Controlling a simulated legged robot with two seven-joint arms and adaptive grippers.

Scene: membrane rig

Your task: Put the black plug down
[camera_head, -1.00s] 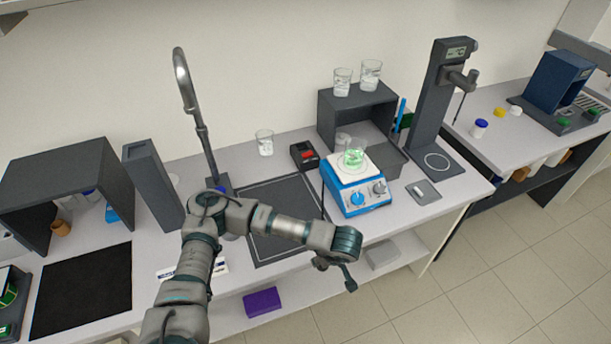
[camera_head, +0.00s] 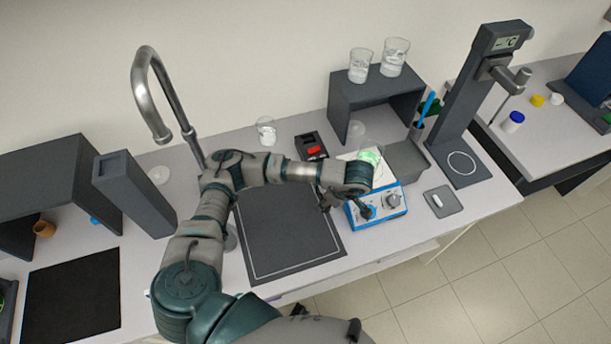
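I cannot make out the black plug clearly. A small black box with a red top (camera_head: 312,147) stands on the bench behind my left forearm. My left arm reaches in from the lower left, and its gripper (camera_head: 347,205) is in front of the blue hotplate stirrer (camera_head: 394,208), overlapping its left side. The gripper's dark fingers are small and partly hidden by the wrist, so I cannot tell whether they hold anything. My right gripper is not in view.
A dark mat (camera_head: 290,240) lies left of the stirrer, with a tap (camera_head: 150,90) behind it. A dark shelf (camera_head: 376,88) carries two beakers. A tall stand (camera_head: 462,110) and a small grey pad (camera_head: 443,201) are to the right. The mat is clear.

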